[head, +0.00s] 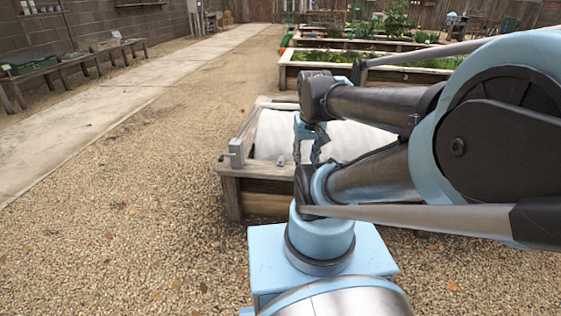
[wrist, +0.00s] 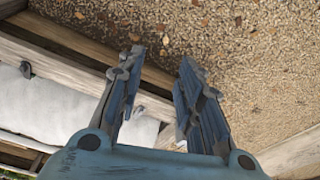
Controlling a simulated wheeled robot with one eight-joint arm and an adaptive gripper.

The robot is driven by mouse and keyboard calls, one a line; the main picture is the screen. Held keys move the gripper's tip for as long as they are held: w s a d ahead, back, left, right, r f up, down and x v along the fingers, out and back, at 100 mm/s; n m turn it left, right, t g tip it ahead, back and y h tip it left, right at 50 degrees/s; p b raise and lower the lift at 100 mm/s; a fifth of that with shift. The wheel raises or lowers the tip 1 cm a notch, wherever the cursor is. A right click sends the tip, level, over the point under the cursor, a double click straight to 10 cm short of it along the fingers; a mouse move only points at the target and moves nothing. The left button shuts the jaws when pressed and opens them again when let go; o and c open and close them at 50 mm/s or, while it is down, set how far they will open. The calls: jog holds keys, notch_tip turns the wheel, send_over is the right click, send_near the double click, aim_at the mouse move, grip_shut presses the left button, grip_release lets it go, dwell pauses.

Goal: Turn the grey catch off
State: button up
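A grey box-like fitting (head: 237,153), which looks like the catch, sits on the near left corner of the wooden raised bed (head: 231,170) in the head view. A small grey piece (head: 281,160) stands on the near edge of the bed, right of it. My gripper (head: 307,156) hangs over the near side of the bed, right of both fittings and apart from the box. In the wrist view my gripper (wrist: 160,58) is open, with nothing between its fingers. A small dark grey piece (wrist: 25,69) shows there at the left. The fingers hide part of the bed edge.
A white cover (head: 345,140) lies in the bed; it also fills the left of the wrist view (wrist: 60,112). Gravel (head: 150,190) is open to the left. Planted beds (head: 350,72) stand farther back, and a low bench (head: 60,68) stands by the wall.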

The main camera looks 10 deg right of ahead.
jog(key=w+r, duration=0.4)
jog(key=w, duration=0.3)
jog(key=m+g, duration=0.2)
jog(key=m, duration=0.1)
send_over(281, 159)
notch_tip(281, 159, down, 20)
notch_tip(281, 159, down, 17)
jog(key=shift+w+a, duration=0.1)
jog(key=shift+w, duration=0.05)
jog(key=shift+c, duration=0.3)
grip_shut()
